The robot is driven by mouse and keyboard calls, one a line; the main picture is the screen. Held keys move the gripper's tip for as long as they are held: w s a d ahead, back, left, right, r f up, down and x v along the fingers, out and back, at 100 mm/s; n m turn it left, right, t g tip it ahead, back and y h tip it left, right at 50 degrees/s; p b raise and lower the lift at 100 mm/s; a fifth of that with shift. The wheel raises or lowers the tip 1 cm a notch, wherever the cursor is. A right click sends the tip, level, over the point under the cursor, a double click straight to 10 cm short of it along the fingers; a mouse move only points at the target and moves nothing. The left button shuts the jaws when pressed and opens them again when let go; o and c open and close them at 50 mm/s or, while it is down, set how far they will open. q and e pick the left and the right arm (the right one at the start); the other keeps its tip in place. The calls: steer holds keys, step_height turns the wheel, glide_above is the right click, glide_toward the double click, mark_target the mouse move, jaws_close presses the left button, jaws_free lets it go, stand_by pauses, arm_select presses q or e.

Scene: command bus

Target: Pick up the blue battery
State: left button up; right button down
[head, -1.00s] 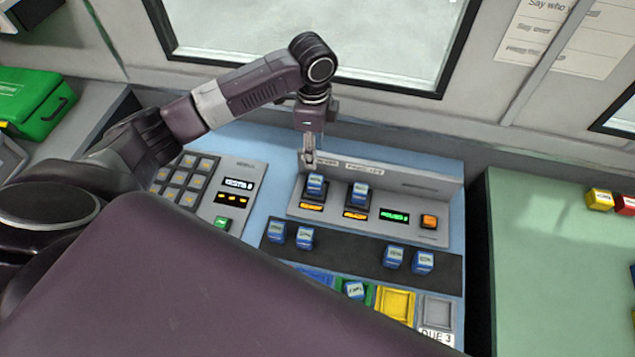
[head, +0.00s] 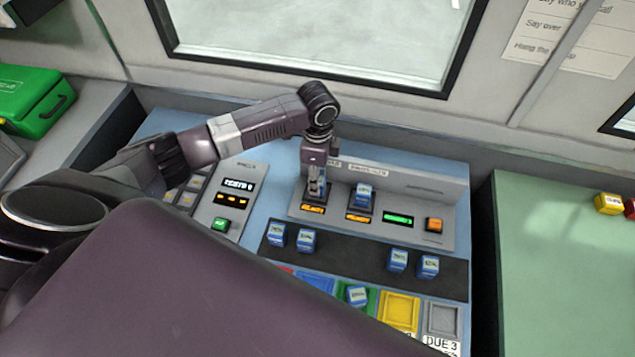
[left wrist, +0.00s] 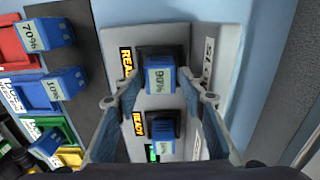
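A blue battery labelled 90% (left wrist: 160,76) stands in the left charger slot, above a lit READY sign. In the head view my left gripper (head: 316,190) is over that slot, pointing down, and largely hides this battery. In the left wrist view the fingers (left wrist: 162,82) are spread, one on each side of the 90% battery; I cannot tell whether they touch it. A second blue battery (head: 360,198) stands in the right charger slot; it also shows in the left wrist view (left wrist: 164,128). My right gripper is in neither view.
Several more blue batteries (head: 305,241) stand on the dark strip (head: 350,255) in front of the charger. Another battery (head: 357,296) sits in the green tray, beside the yellow tray (head: 398,308). The charger's back panel (head: 420,187) rises close behind the gripper.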

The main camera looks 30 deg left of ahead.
arm_select(q)
steer(key=shift+f, duration=0.7)
steer(key=c, duration=0.9)
jaws_close()
steer(key=shift+r, duration=0.15)
